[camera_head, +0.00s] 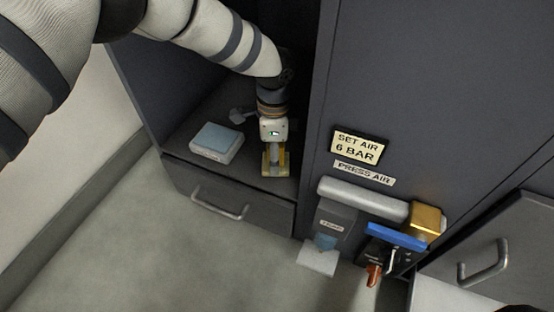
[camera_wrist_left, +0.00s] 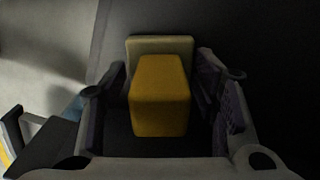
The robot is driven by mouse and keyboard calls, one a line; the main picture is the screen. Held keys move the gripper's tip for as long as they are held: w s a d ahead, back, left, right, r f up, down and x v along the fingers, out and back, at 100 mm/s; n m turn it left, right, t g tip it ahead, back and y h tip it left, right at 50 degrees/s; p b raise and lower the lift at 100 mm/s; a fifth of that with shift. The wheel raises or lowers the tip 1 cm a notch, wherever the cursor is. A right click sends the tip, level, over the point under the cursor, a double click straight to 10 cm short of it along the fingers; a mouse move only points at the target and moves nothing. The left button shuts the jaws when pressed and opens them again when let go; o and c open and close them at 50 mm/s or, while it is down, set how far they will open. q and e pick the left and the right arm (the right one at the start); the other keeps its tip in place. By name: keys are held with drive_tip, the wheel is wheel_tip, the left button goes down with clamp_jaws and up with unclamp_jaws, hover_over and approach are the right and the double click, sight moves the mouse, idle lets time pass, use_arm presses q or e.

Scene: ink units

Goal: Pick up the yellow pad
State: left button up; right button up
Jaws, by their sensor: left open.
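The yellow pad (camera_wrist_left: 158,98) is a block with rounded edges, seen in the left wrist view between the fingers of my left gripper (camera_wrist_left: 160,110). Dark gaps show on both sides of it, so the fingers stand around it without closing on it. A duller, pale yellowish piece (camera_wrist_left: 160,45) shows just behind it. In the head view my left gripper (camera_head: 275,165) points down at the front of the cabinet shelf, and yellow (camera_head: 267,168) shows around its fingertips. The gripper hides most of the pad there. My right gripper is not in view.
A blue pad (camera_head: 216,138) in a white tray (camera_head: 222,158) lies left of the gripper on the shelf (camera_head: 185,148). A grey object (camera_head: 241,116) lies behind. The cabinet wall (camera_head: 318,95) is close on the right. A drawer handle (camera_head: 220,205) sticks out below.

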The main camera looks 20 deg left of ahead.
use_arm(q)
drive_tip(key=shift+r, duration=0.15)
drive_tip(key=shift+c, duration=0.8)
drive_tip(key=c, duration=1.1)
drive_tip(key=shift+r, duration=0.1)
drive_tip(key=shift+r, duration=0.35)
wheel_tip(320, 180, up, 3)
drive_tip(key=shift+r+p, duration=0.1)
drive_tip(key=shift+p, duration=0.75)
drive_tip(key=s+r+p, duration=0.2)
drive_tip(key=s+r, duration=0.1)
drive_tip(key=s, duration=0.1)
drive_tip(key=s+r+p, duration=0.3)
drive_tip(key=s, duration=0.2)
drive_tip(key=s+r+p, duration=0.3)
drive_tip(key=s, duration=0.2)
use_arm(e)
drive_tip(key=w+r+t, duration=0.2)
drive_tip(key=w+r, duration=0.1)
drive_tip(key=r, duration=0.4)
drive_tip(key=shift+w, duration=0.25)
